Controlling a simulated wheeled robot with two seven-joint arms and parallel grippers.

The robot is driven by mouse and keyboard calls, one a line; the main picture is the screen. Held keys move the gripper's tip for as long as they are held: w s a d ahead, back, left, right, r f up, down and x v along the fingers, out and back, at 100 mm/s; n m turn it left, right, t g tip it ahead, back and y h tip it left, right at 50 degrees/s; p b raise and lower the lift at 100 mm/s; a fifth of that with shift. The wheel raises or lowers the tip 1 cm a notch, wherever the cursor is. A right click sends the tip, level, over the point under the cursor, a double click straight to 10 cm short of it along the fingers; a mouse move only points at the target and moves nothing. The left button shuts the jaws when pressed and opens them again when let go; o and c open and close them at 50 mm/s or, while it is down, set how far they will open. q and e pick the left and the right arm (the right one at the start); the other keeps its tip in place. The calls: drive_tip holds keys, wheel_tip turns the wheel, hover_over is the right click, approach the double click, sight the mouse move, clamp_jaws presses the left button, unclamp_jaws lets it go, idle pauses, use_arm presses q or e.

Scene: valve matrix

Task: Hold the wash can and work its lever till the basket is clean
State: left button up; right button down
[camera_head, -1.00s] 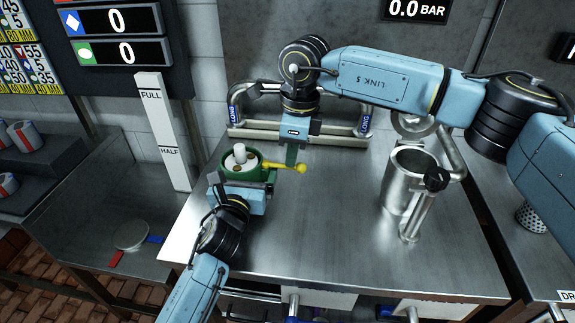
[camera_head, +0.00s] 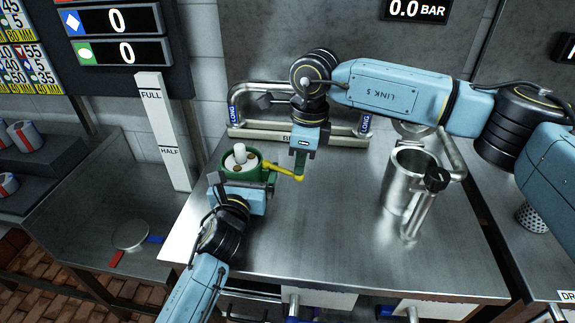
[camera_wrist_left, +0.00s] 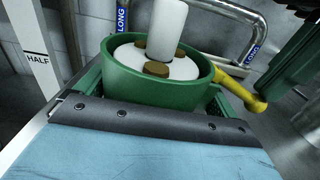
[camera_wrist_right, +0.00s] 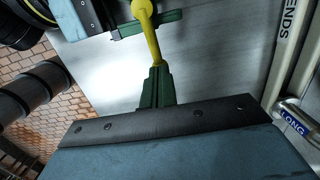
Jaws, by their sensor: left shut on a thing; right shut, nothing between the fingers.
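The green wash can (camera_head: 228,168) stands at the left of the steel table, held from the near side by my left gripper (camera_head: 243,182), which is shut on it. The can also shows close up in the left wrist view (camera_wrist_left: 150,82). Inside it is a white round piece with brown patches and a white upright post (camera_wrist_left: 167,28). The yellow lever (camera_head: 280,169) sticks out to the right of the can. My right gripper (camera_head: 301,172) is shut and empty, its fingertips at the lever's outer end. In the right wrist view the lever (camera_wrist_right: 151,40) meets the green fingertips (camera_wrist_right: 156,88).
A steel jug (camera_head: 400,185) stands right of the grippers. A tubular rack (camera_head: 240,133) marked LONG stands behind them. A white FULL/HALF gauge (camera_head: 163,130) rises at the left. The front middle of the table is clear.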

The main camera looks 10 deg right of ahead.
drive_tip(key=shift+s+d+r, duration=0.2)
drive_tip(key=shift+d, duration=0.45)
drive_tip(key=shift+r, duration=0.1)
wheel_tip(320, 180, up, 12)
drive_tip(key=d, duration=0.1)
drive_tip(key=shift+s, duration=0.2)
drive_tip(key=s+a+r+m+t+h, duration=0.1)
drive_tip(key=a+r+m, duration=0.2)
drive_tip(key=m, duration=1.5)
drive_tip(key=a, duration=0.2)
drive_tip(key=shift+s+a+t+h, duration=0.3)
drive_tip(key=shift+s+a+h, duration=0.1)
drive_tip(key=shift+r, duration=0.1)
